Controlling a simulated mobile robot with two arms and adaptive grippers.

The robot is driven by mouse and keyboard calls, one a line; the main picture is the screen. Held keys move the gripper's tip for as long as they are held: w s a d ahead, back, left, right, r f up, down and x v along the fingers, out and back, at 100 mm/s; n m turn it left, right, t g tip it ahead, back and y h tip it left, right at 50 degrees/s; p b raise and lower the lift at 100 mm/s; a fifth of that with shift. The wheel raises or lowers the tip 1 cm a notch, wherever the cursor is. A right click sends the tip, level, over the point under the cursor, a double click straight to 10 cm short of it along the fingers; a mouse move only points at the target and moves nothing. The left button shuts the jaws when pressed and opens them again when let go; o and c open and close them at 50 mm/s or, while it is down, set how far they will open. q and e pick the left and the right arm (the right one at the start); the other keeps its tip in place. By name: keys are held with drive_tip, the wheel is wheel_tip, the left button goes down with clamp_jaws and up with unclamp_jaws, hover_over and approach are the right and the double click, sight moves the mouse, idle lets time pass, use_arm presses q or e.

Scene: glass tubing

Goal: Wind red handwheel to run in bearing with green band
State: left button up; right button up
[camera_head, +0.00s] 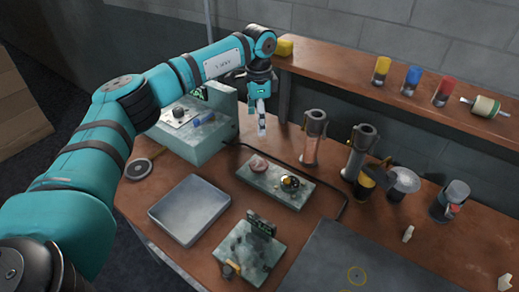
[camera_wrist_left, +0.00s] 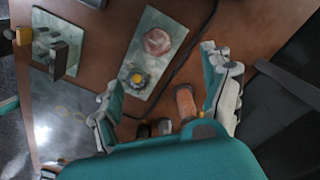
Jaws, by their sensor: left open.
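My left gripper (camera_head: 262,124) points down above the back of the wooden bench, beside a grey-green machine box. In the left wrist view its two fingers (camera_wrist_left: 160,70) are spread apart with nothing held between them. A pale pinkish-red round piece (camera_head: 259,164) sits on a flat grey-green plate (camera_head: 272,191); it also shows in the left wrist view (camera_wrist_left: 158,42). I cannot tell whether it is the red handwheel. A yellow-and-dark knob (camera_head: 290,183) sits on the same plate, and in the left wrist view (camera_wrist_left: 137,80). I cannot clearly make out a bearing with a green band.
The machine box (camera_head: 190,150) stands at left, with a metal tray (camera_head: 190,208) in front. A small plate with a display (camera_head: 262,226) is nearer. Copper (camera_head: 313,140) and grey (camera_head: 358,152) cylinders stand behind. The shelf holds yellow, blue and red cups (camera_head: 445,92) and a spool (camera_head: 484,106).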

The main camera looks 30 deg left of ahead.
use_arm(q)
drive_tip(key=p, duration=0.3)
hover_over(259, 163)
wheel_tip(259, 163, down, 10)
drive_tip(key=shift+r, duration=0.15)
wheel_tip(259, 163, down, 5)
drive_tip(key=shift+r+p, duration=0.1)
drive_tip(key=shift+p, duration=0.2)
drive_tip(key=shift+f, duration=1.15)
drive_tip(key=c, duration=1.1)
drive_tip(key=shift+c, duration=0.2)
use_arm(e)
drive_tip(key=s+r, duration=0.1)
drive_tip(key=s+d+r, duration=0.1)
drive_tip(key=s+r, duration=0.1)
drive_tip(key=shift+d+r, duration=0.25)
drive_tip(key=shift+d, duration=0.05)
use_arm(q)
drive_tip(key=shift+m, duration=0.4)
